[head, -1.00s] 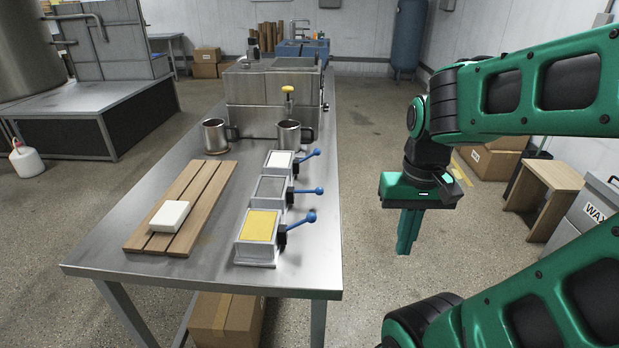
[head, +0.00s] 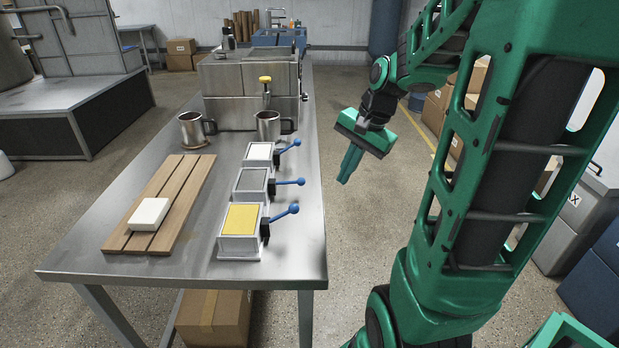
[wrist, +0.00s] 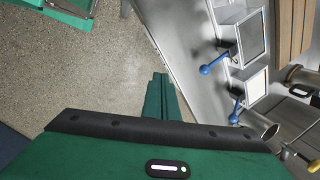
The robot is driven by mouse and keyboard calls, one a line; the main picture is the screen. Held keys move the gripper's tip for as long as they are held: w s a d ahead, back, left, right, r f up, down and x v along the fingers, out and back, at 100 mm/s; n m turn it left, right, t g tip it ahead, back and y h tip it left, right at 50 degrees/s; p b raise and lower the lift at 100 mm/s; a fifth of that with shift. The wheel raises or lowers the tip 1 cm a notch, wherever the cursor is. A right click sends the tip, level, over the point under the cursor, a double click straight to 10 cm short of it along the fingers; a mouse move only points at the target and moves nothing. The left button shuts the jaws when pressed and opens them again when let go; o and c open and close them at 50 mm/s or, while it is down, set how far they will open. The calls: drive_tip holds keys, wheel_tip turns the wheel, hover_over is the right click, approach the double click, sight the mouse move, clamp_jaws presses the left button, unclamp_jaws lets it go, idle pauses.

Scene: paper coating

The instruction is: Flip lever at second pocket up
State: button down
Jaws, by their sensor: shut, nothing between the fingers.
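Three metal pockets stand in a row on the steel table: a front one with a yellow fill (head: 240,220), a middle one with a grey inside (head: 250,182) and a back one with a white fill (head: 260,152). Each has a blue-knobbed lever on its right side. The middle lever (head: 301,182) points right, nearly level in the picture; the front lever (head: 293,209) and back lever (head: 297,142) slant upward. My gripper (head: 345,180) is shut and empty, right of the middle lever and apart from it. The wrist view shows my fingers (wrist: 160,78) and two blue knobs to their right.
A wooden board (head: 180,185) with a white block (head: 149,213) lies left of the pockets. Two metal mugs (head: 191,130) and a steel tank unit (head: 230,95) stand behind. The floor right of the table edge is open.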

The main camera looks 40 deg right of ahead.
sight(288, 182)
drive_tip(key=w+d+m, duration=0.2)
drive_tip(key=w, duration=0.2)
drive_tip(key=w+d+m+t+y, duration=0.1)
drive_tip(key=w+d+m, duration=0.1)
drive_tip(key=w, duration=0.2)
drive_tip(key=shift+f+m+t, duration=0.3)
drive_tip(key=x, duration=1)
drive_tip(key=shift+a, duration=0.2)
drive_tip(key=shift+s+a+r, duration=0.1)
drive_tip(key=shift+a+r, duration=0.5)
drive_tip(key=shift+a, duration=0.2)
drive_tip(key=shift+s+a+r, duration=0.1)
drive_tip(key=shift+a+r, duration=0.5)
drive_tip(key=shift+a, duration=0.2)
drive_tip(key=shift+d, duration=0.15)
drive_tip(key=shift+r, duration=0.1)
